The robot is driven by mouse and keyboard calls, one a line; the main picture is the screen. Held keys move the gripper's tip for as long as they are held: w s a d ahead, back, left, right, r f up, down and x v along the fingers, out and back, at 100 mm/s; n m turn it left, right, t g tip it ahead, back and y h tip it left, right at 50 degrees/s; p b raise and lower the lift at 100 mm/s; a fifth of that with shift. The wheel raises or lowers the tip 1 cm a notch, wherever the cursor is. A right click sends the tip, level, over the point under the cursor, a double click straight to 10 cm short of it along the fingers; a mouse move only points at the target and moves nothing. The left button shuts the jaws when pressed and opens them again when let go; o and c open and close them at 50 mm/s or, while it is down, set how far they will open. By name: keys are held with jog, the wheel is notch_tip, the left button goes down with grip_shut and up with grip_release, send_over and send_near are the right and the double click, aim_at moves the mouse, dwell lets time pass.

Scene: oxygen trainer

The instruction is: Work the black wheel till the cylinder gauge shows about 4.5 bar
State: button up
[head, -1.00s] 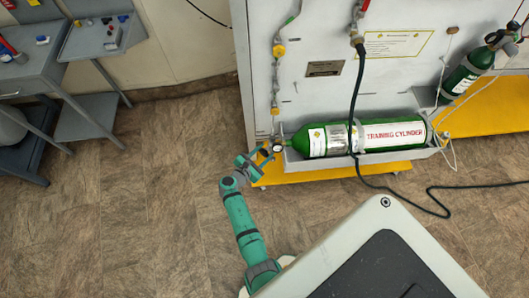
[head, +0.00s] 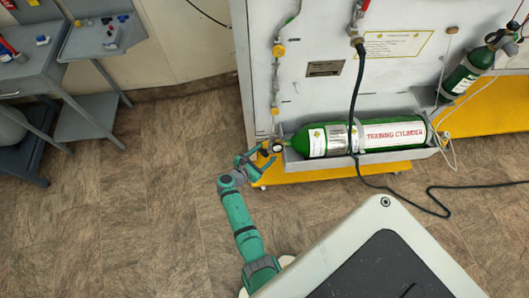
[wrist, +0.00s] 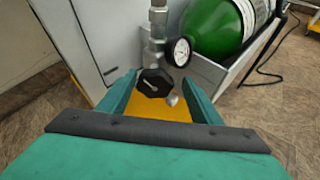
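The black wheel (wrist: 154,82) is a dark knob on a metal valve below a vertical pipe. It sits between the spread fingers of my gripper (wrist: 159,79) in the wrist view, with room on both sides, so it is not clasped. The cylinder gauge (wrist: 178,51) is a small round dial with a black rim, just right of and above the wheel. It also shows in the head view (head: 278,149); its reading is too small to tell. The green training cylinder (head: 365,138) lies to the right. My gripper (head: 256,158) is low, left of the gauge in the head view.
The cylinder lies in a grey tray (head: 385,165) on the panel (head: 310,95), above a yellow base (head: 325,173). A dark hose (head: 355,95) hangs in front of the cylinder and runs along the floor. Grey carts (head: 85,45) stand far left. The floor left of my arm is clear.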

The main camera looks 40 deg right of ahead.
jog(key=shift+w+r, duration=0.15)
jog(key=shift+w, duration=0.05)
jog(key=shift+a+r, duration=0.1)
jog(key=shift+a, duration=0.15)
jog(key=v, duration=1)
jog(key=shift+s+a, duration=0.15)
jog(key=shift+a, duration=0.05)
